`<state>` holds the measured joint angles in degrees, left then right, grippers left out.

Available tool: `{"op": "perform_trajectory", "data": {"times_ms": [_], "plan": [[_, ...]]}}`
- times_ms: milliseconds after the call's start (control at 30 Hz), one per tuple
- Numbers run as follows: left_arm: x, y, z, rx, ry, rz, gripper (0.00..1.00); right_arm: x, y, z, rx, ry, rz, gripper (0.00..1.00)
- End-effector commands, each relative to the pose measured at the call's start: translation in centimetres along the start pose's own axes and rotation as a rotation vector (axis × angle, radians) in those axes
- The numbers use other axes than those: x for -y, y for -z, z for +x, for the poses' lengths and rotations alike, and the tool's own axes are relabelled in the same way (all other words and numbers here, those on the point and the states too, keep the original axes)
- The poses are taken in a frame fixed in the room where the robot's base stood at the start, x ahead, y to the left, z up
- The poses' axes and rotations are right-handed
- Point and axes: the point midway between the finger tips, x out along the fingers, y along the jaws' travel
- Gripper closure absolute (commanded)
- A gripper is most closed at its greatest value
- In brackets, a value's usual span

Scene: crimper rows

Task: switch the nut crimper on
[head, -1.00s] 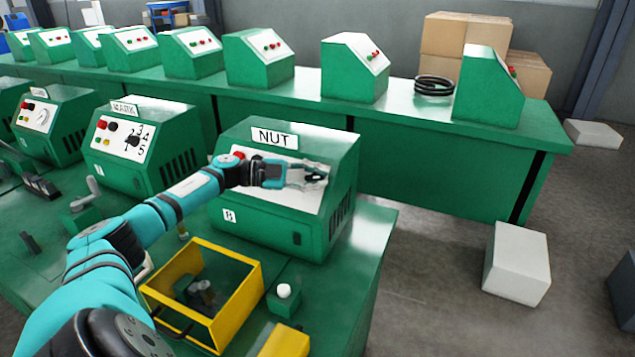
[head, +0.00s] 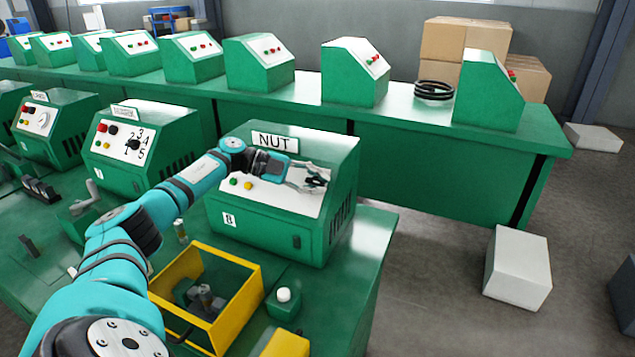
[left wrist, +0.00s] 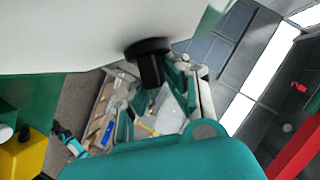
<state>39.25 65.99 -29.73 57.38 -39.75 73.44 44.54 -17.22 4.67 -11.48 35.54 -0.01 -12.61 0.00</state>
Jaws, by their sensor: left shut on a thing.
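The nut crimper is a green box (head: 270,236) with a NUT label (head: 275,142) and a sloped white panel (head: 290,203) in the head view. Green and yellow buttons (head: 240,184) show on its left side. My left gripper (head: 318,180) is at the panel's right side, with its arm reaching across the panel's upper part. In the left wrist view, a black knob (left wrist: 149,62) stands out from the white panel, and the fingers (left wrist: 175,95) are shut on it. The knob's pointer and markings cannot be made out. My right gripper is not in view.
A yellow open-topped box (head: 238,325) and a white-topped button post (head: 284,296) stand in front of the crimper. A numbered crimper (head: 150,160) stands to its left. A row of green machines lines the bench behind. The floor to the right holds a pale block (head: 518,265).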

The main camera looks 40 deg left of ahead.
Motion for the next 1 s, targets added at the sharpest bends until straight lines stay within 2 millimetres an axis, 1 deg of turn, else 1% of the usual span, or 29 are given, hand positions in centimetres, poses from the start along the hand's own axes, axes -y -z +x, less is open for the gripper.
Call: {"op": "perform_trajectory", "data": {"times_ms": [33,67,200,267,500,633,767,1000], "plan": [[-0.5,-0.1,0.2,0.0,-0.011,-0.006,1.0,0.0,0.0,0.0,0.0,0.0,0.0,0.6],[-0.5,-0.1,0.2,0.0,-0.011,-0.006,0.88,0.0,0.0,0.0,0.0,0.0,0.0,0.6],[-0.4,-0.1,0.1,0.0,-0.009,-0.005,0.7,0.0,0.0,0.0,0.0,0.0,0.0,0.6],[-0.4,-0.1,0.1,0.0,-0.007,-0.004,0.63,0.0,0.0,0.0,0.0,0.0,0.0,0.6],[-0.2,-0.1,0.0,0.0,-0.003,-0.002,0.63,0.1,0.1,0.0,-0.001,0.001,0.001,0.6],[-0.1,-0.1,-0.8,0.002,-0.003,-0.002,0.63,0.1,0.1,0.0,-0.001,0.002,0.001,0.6],[-0.1,-0.1,-3.0,0.003,-0.001,-0.003,0.63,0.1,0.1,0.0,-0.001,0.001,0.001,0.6],[-0.1,-0.2,-8.1,0.004,-0.001,-0.005,0.63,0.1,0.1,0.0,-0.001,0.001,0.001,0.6]]}}
